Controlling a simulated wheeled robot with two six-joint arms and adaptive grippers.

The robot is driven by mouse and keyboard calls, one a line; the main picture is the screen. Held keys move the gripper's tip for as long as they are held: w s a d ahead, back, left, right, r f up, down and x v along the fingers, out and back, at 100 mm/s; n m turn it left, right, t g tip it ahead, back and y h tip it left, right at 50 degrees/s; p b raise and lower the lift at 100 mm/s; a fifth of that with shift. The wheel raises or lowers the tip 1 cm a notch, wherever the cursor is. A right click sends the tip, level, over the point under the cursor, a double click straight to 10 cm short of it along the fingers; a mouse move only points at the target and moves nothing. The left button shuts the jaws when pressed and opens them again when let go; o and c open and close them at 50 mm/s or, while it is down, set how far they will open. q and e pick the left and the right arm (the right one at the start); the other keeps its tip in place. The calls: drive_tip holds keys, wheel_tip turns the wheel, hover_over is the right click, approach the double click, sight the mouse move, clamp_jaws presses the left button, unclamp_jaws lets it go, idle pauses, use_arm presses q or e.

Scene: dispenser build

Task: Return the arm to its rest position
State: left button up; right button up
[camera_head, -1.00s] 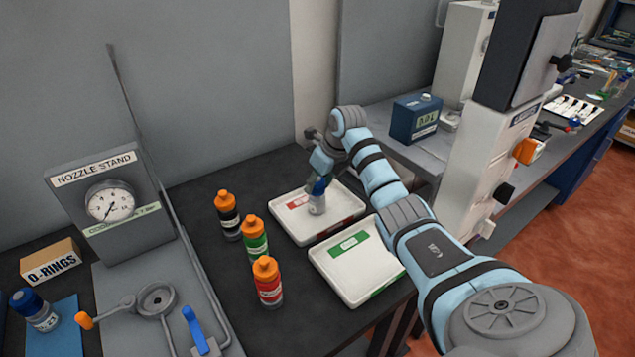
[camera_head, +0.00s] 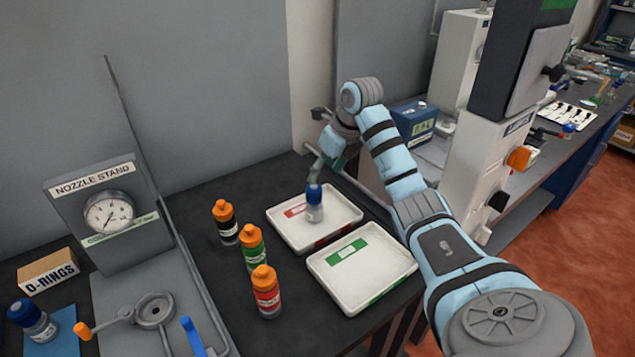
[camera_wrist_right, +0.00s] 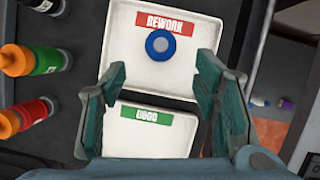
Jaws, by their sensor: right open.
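My right gripper (camera_head: 326,161) is open and empty. It hangs above and behind the red-labelled tray (camera_head: 345,217), apart from the blue-capped bottle (camera_head: 314,205) that stands upright in that tray. In the right wrist view the open fingers (camera_wrist_right: 160,100) frame the view from both sides, with the bottle's blue cap (camera_wrist_right: 160,44) seen from above beyond them. The tray's red label reads REWORK in that view. My right arm (camera_head: 430,240) reaches in from the lower right. My left gripper is not in view.
A green-labelled tray (camera_head: 385,262) lies in front, empty. Orange-capped bottles in black (camera_head: 227,228), green (camera_head: 253,252) and red (camera_head: 266,295) stand left of the trays. The nozzle stand (camera_head: 105,215) is at left. A white machine column (camera_head: 480,180) rises close to my right arm.

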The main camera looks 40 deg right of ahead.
drive_tip(key=v, duration=0.2)
drive_tip(key=shift+s+r, duration=0.1)
drive_tip(key=shift+r, duration=0.25)
